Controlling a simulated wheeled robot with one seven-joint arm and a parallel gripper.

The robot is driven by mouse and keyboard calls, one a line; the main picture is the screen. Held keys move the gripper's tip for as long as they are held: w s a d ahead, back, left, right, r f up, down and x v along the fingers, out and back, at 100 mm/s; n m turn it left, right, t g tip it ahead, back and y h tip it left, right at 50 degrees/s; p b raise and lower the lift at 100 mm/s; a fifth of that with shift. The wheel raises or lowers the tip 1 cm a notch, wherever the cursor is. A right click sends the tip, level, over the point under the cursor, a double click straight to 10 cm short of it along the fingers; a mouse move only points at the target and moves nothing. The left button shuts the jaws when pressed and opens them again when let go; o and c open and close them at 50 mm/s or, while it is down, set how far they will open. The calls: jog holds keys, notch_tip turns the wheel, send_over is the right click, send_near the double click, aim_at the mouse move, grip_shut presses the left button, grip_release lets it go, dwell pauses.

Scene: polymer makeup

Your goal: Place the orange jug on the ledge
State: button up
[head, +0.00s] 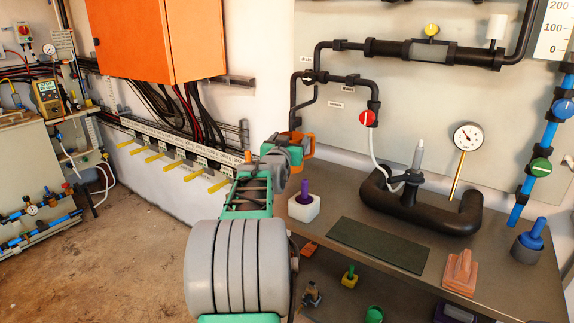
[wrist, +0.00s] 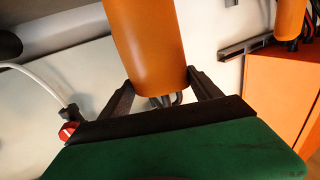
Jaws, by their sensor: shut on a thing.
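The orange jug (head: 308,148) shows in the head view just past the end of my arm, partly hidden by it, in front of the pale wall. In the wrist view the jug (wrist: 145,45) is a smooth orange cylinder between my two dark fingers. My gripper (wrist: 160,80) is shut on it. In the head view my gripper (head: 295,140) is mostly hidden by my wrist. The jug is above the left back part of the grey bench top (head: 420,220), which looks like the ledge; I cannot tell its exact height above it.
On the bench top are a white block with a purple peg (head: 304,205), a dark green mat (head: 378,245), a black curved pipe (head: 425,215), an orange-pink block (head: 461,270) and a blue-topped piece (head: 531,240). A gauge (head: 467,137) and pipes stand behind. An orange cabinet (head: 160,40) hangs left.

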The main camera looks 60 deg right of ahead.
jog(key=shift+f+b, duration=0.4)
jog(key=shift+f, duration=2.25)
jog(key=o, duration=1.7)
jog(key=shift+a, duration=0.1)
jog(key=shift+o, duration=0.2)
